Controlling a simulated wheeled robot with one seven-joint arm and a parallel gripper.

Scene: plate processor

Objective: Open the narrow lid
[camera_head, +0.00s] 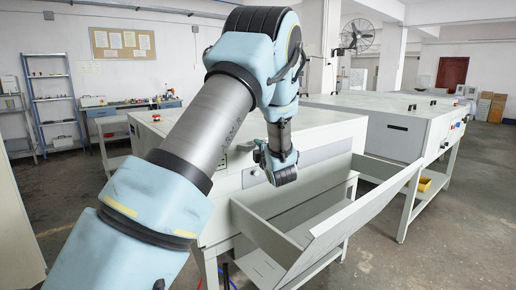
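The plate processor is a long white machine with a near section (320,127) and a far section (385,108), both with flat tops that look closed. Small black knobs (412,107) stand on the far section's top. I cannot tell for sure which cover is the narrow lid; my arm hides part of the near top. My arm reaches across the picture, and its end (277,165) hangs in front of the near section's front side. The fingers cannot be made out there, and contact with the machine cannot be judged.
A white sloping tray (350,217) juts out from the near section, below and right of my arm's end. A red button (155,116) sits on the machine's left corner. Shelves (52,100) and a workbench (133,110) stand behind. Grey floor is free at the right front.

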